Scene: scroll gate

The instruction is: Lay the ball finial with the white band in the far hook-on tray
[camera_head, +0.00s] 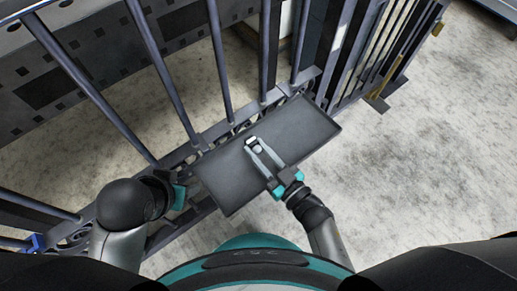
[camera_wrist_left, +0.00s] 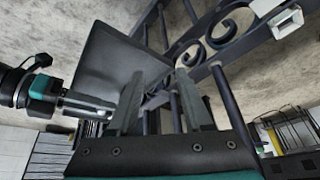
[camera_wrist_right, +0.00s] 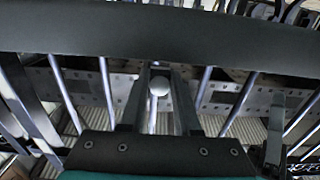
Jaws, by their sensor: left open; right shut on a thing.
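A dark flat hook-on tray (camera_head: 225,185) hangs along the gate, in the middle of the head view; it also shows in the left wrist view (camera_wrist_left: 100,55). I cannot tell whether the finial touches the tray. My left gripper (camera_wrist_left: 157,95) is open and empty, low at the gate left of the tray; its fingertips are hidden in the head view.
The gate's upright bars (camera_head: 165,85) rise along the tray's far side. Scrollwork (camera_wrist_left: 215,40) runs along the gate, with a pale block (camera_wrist_left: 287,20) on it. A dark perforated beam (camera_head: 60,75) lies beyond the bars.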

